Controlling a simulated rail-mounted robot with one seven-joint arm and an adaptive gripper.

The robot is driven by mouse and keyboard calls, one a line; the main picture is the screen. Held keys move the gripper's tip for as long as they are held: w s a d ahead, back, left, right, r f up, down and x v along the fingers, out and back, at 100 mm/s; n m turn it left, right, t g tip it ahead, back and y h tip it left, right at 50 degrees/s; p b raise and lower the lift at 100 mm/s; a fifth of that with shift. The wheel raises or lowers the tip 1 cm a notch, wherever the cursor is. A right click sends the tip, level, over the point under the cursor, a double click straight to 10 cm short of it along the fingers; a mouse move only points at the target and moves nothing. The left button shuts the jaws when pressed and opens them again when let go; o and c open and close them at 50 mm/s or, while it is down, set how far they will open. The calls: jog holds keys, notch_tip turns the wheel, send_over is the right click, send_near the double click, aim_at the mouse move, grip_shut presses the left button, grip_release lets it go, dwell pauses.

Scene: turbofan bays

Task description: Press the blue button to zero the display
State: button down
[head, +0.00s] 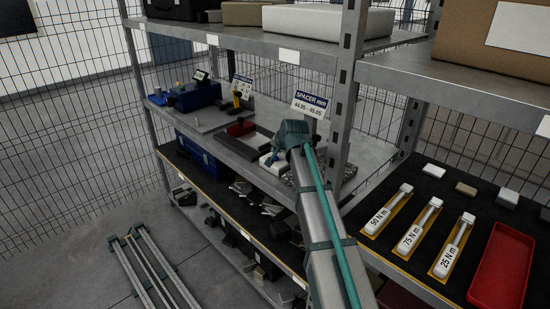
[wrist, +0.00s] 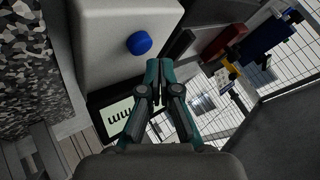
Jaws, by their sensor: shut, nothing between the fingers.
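The blue button (wrist: 139,43) is a round knob on a pale grey box (wrist: 100,25) in the wrist view. Beside it is a dark-framed display (wrist: 112,118) whose visible part reads "mm"; my gripper hides some of it. My gripper (wrist: 159,62) is shut and empty, its teal fingertips together. In the picture the tips are just below and right of the button, apart from it. In the head view my arm reaches to the shelf beside a small white device (head: 268,160); the gripper and button are too small or hidden to make out clearly there.
A spacer sign (head: 310,103) stands behind my arm on the middle shelf. A shelf upright (head: 345,80) is close right of my arm. Torque wrenches (head: 410,238) lie on the right shelf.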

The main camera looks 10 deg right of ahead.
aim_at(276, 158)
jog(key=shift+f, duration=0.15)
dwell(0.3)
jog(key=shift+f, duration=0.3)
jog(key=shift+f+b, duration=0.35)
jog(key=shift+f, duration=0.15)
dwell(0.7)
jog(key=shift+r, duration=0.15)
dwell(0.3)
jog(key=shift+r+p, duration=0.55)
jog(key=shift+r, duration=0.25)
jog(key=shift+r+p, duration=1.4)
jog(key=shift+r, duration=1.1)
jog(key=shift+a, duration=0.1)
